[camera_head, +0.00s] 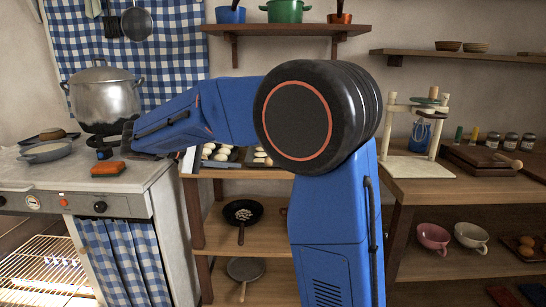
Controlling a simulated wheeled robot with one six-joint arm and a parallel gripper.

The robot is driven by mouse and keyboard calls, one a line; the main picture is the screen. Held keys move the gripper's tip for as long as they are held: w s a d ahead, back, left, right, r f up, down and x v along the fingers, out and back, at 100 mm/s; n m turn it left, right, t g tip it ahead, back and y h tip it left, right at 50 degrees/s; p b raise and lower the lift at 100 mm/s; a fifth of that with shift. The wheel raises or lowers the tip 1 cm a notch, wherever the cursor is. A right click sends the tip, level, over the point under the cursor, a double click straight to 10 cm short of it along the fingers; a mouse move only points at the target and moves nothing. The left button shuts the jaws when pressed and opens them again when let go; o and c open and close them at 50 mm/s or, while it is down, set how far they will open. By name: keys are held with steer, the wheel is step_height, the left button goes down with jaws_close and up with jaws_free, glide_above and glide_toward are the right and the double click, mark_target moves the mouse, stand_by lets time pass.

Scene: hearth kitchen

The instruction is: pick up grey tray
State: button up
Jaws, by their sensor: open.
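A dark grey tray (237,157) with several pale dough pieces lies on the wooden counter just right of the stove. My arm and its large round joint cover part of it. My gripper (112,147) is at the far left end of my blue arm, over the stove's right side, in front of the large metal pot (103,97). It is small and dark here, open, with nothing seen held in it. It is apart from the tray, to its left.
An orange block (108,169) lies on the stove edge below my gripper. A grey pan (46,151) sits at left. A wooden stand (417,130), jars (511,143) and boards (482,160) occupy the right counter. Shelves below hold pans (242,212) and cups (433,236).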

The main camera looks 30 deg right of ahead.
steer(key=x, duration=1.6)
steer(key=shift+s+d, duration=0.25)
steer(key=shift+s, duration=0.1)
jaws_close()
